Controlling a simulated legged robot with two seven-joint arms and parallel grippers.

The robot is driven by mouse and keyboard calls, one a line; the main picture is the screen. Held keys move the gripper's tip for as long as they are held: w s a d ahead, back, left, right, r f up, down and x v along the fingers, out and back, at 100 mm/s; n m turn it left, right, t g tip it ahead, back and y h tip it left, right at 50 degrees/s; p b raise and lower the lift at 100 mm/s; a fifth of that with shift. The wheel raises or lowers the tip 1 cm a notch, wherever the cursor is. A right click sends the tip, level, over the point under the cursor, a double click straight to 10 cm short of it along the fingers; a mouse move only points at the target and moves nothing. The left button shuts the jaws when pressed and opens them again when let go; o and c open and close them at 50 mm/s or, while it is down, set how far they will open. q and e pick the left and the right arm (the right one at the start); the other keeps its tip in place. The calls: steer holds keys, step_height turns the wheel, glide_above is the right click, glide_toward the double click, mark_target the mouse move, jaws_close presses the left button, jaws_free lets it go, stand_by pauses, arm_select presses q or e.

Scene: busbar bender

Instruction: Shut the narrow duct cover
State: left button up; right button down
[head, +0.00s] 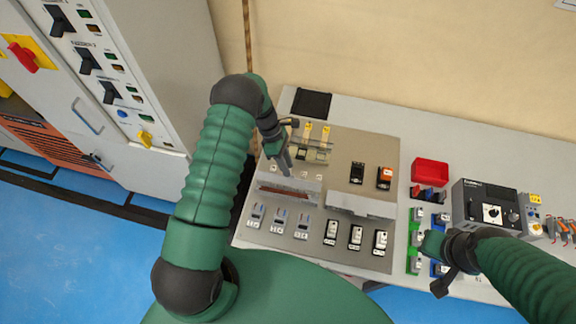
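A grey mounting panel (343,147) lies on the bench in front of me. Across its middle run two pale grey duct sections. The left one (306,187) shows a reddish inside, so it looks uncovered there. The right one (362,206) shows a pale, tilted plate. I cannot tell which of them is the narrow one. My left gripper (287,168) points down just behind the left duct section, its fingers together in one thin shape; contact cannot be made out. My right gripper (441,286) is at the bench's front edge by the green and blue parts, its fingers unclear.
Switches and breakers stand on the panel before and behind the ducts. A red bin (430,171), green trays (414,240) and a dark control unit (486,203) are to the right. A grey cabinet (160,60) stands left. A black pad (311,103) lies at the back.

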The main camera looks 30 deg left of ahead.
mark_target(288, 179)
arm_select(q)
steer(key=shift+x, duration=1)
steer(key=shift+s+a+f, duration=0.1)
steer(key=shift+a+f, duration=0.25)
steer(key=shift+a, duration=0.5)
steer(key=shift+c, duration=2)
jaws_close()
steer(key=shift+d+r, duration=0.2)
steer(key=shift+d, duration=0.35)
arm_select(e)
steer(key=shift+s+a+r, duration=0.2)
steer(key=shift+a+r, duration=0.15)
steer(key=shift+r, duration=0.1)
